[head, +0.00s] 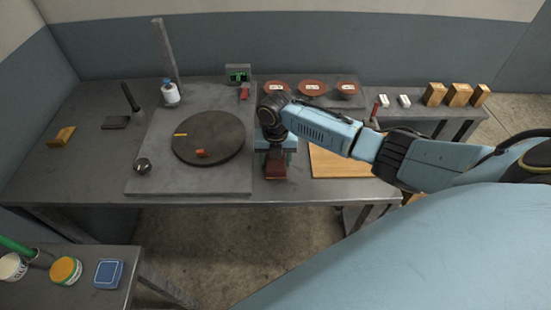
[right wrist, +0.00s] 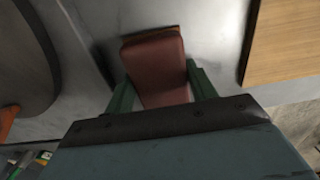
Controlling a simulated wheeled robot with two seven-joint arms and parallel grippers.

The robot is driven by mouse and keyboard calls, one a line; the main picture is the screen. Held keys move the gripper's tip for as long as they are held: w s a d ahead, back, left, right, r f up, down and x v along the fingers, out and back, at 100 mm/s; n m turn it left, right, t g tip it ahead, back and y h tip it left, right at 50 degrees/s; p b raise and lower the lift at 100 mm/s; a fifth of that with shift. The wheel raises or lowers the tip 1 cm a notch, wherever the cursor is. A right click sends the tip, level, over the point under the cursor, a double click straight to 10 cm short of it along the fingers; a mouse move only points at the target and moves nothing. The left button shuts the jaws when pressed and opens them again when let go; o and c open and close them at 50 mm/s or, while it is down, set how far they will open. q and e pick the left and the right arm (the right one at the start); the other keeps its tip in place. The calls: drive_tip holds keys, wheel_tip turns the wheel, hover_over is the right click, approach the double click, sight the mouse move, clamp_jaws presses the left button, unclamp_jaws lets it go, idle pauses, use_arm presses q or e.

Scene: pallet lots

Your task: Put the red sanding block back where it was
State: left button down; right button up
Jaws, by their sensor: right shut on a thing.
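The red sanding block (head: 276,172) is a dark red block, seen in the head view by the front part of the grey table, right of the turntable slab. In the right wrist view the red sanding block (right wrist: 156,68) shows a tan strip along its far edge. My right gripper (head: 277,160) points down and is shut on it, with a green finger at each side. I cannot tell whether the block touches the table. My left gripper is not in view.
A dark round turntable (head: 215,130) with a small orange piece (head: 201,153) lies to the left. A wooden board (head: 345,162) lies to the right. Red-brown dishes (head: 312,87) stand behind, with several wooden blocks (head: 458,95) at the far right. A lower table (head: 60,295) stands front left.

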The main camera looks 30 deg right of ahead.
drive_tip(key=shift+f, duration=0.15)
drive_tip(key=o, duration=1)
drive_tip(key=shift+c, duration=0.2)
wheel_tip(320, 180, up, 12)
drive_tip(key=p, duration=0.1)
drive_tip(key=shift+r, duration=0.2)
